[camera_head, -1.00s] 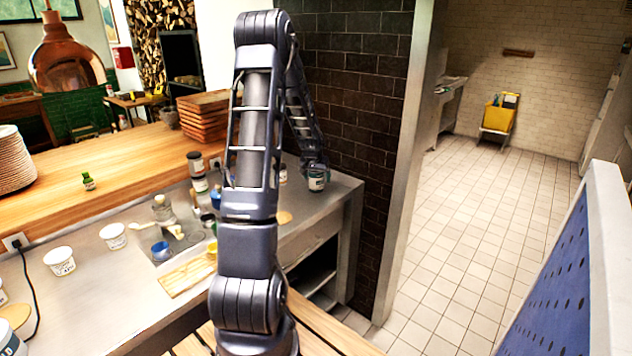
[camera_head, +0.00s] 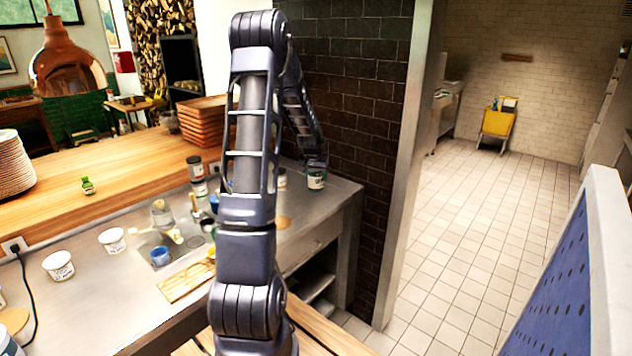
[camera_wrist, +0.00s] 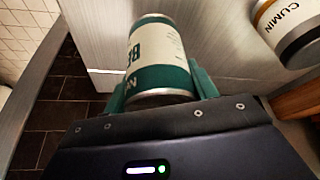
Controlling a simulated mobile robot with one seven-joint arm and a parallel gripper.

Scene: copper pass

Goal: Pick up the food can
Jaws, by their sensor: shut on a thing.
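The food can (camera_wrist: 158,58), with a cream and dark green label and a silvery rim, lies between the fingers of my gripper (camera_wrist: 160,88) in the wrist view. The green fingers are shut on its two sides. In the head view the can (camera_head: 316,180) is at the far right end of the metal counter, under my gripper (camera_head: 316,164). My arm hides part of the fingers there. I cannot tell whether the can's bottom touches the counter.
A can labelled CUMIN (camera_wrist: 292,30) stands close by. Several tubs, including one white tub (camera_head: 58,265), jars and a cutting board (camera_head: 186,280) are on the metal counter (camera_head: 110,300). A dark brick wall (camera_head: 345,90) rises behind the can.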

